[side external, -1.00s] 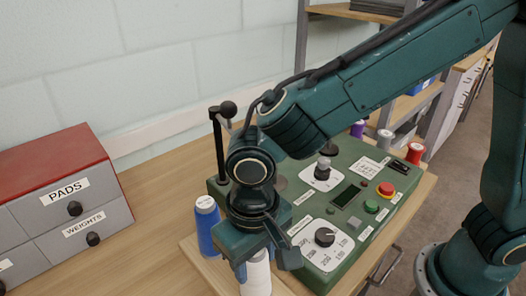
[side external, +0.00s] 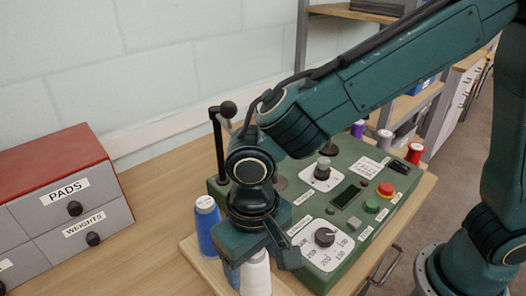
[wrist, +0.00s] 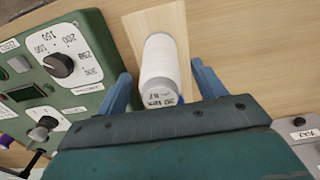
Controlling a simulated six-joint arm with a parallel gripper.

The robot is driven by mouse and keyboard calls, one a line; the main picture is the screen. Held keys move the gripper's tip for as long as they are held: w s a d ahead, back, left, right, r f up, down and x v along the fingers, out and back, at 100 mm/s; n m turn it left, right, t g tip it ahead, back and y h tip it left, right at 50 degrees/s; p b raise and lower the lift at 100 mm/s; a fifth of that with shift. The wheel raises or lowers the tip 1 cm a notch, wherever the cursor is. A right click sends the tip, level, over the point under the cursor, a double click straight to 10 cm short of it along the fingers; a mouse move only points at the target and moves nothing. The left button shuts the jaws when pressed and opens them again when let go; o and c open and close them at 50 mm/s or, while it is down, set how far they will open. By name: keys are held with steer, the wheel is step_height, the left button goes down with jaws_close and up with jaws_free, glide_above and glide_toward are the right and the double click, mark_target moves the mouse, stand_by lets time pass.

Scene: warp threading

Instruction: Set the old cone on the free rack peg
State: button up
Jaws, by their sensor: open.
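A white cone (side external: 256,274) stands at the front on a pale wooden board (side external: 190,246). In the wrist view the same white cone (wrist: 160,58) carries a label with handwriting on its near end. My gripper (side external: 259,267) is open around the white cone. In the wrist view its blue fingers (wrist: 160,75) lie on both sides, with a gap to the cone on each. A blue cone (side external: 207,228) stands just left of my gripper. No free rack peg can be made out, and the frames do not show which cone is the old one.
A green control panel (side external: 345,218) with a dial, buttons and a lever stands close to the right of my gripper. Purple (side external: 358,129), grey (side external: 385,138) and red (side external: 414,152) cones stand behind it. A drawer box (side external: 65,195) is at left; the tabletop between is clear.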

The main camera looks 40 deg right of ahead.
step_height(320, 180, up, 13)
steer(key=shift+r, duration=0.2)
stand_by(0.4)
steer(key=s+d+r+t+y, duration=0.1)
steer(key=d+r+t, duration=0.2)
steer(key=d, duration=1.5)
steer(key=s+d+f+t+h, duration=0.1)
steer(key=s+d+f+t, duration=0.1)
steer(key=s+d, duration=0.6)
steer(key=shift+d+f+t, duration=0.3)
steer(key=shift+d, duration=0.95)
